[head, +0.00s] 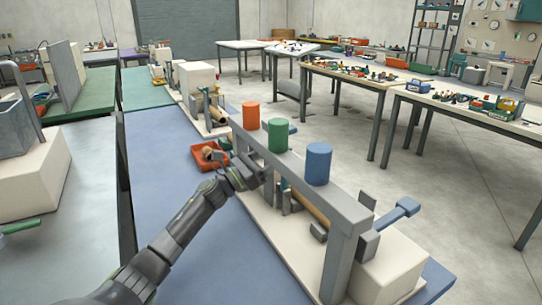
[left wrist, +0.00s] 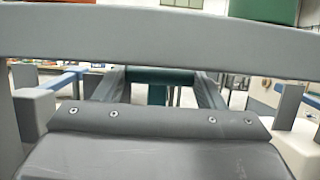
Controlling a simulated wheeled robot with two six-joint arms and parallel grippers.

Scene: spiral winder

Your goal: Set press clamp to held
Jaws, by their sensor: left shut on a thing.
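The spiral winder stands on a pale base (head: 390,270) on the blue bench top. A grey beam (head: 300,168) runs along it and carries an orange (head: 251,115), a green (head: 279,135) and a blue cylinder (head: 318,163). My left gripper (head: 262,172) reaches in under the beam. In the left wrist view its two fingers (left wrist: 165,88) are on either side of a dark teal bar (left wrist: 160,75), shut on it. Which part is the press clamp, and its setting, I cannot tell. My right gripper is not in view.
A blue handle (head: 398,210) sticks out at the winder's right end. A tan tube (head: 308,207) lies under the beam. A red tray (head: 206,157) sits left of the winder. The blue bench top (head: 165,165) is clear at left.

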